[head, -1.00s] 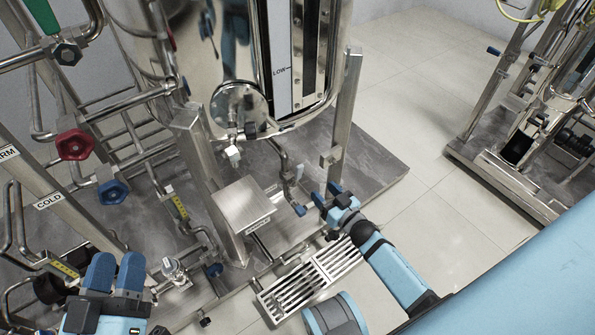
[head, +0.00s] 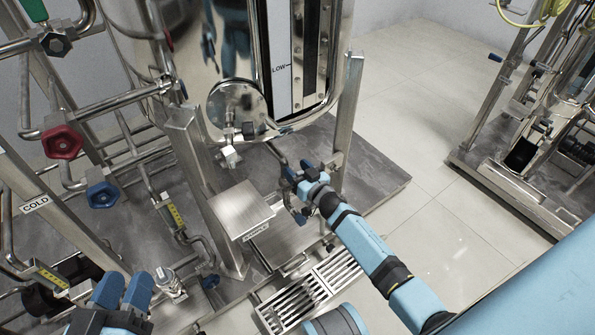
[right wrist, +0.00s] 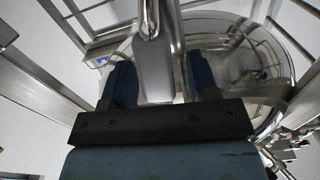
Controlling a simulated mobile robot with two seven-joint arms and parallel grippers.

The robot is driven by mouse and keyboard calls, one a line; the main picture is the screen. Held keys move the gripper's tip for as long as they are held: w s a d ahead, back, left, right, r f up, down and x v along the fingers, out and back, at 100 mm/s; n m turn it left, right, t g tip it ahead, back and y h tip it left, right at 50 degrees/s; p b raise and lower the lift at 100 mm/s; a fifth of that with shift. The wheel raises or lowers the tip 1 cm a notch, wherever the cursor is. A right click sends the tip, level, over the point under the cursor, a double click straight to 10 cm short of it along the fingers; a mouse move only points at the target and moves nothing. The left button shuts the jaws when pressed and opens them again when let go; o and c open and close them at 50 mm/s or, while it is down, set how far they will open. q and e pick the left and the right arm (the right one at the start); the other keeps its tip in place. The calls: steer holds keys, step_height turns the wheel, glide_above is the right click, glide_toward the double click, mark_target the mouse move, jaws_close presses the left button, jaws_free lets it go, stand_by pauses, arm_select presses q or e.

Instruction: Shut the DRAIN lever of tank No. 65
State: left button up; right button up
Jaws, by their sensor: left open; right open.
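The steel tank (head: 185,75) stands over the skid, with a round fitting and pipework under it. A thin outlet pipe (head: 274,152) runs down toward my right gripper (head: 291,174). A small blue lever end (head: 300,218) shows just below that gripper; I cannot read a DRAIN label or the tank number. My right gripper is open and partly covers the pipework there. In the right wrist view, a grey metal part (right wrist: 154,70) stands between its two fingers, with the shiny tank bottom (right wrist: 235,60) behind. My left gripper (head: 121,288) is open and empty at lower left.
A steel post (head: 347,120) stands right of my right gripper, and a box-topped stand (head: 238,209) to its left. Red (head: 62,142) and blue (head: 102,194) handwheels sit at left. A floor grate (head: 310,293) lies in front.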

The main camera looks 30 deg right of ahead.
jaws_close()
arm_select(q)
steer(key=shift+r, duration=0.1)
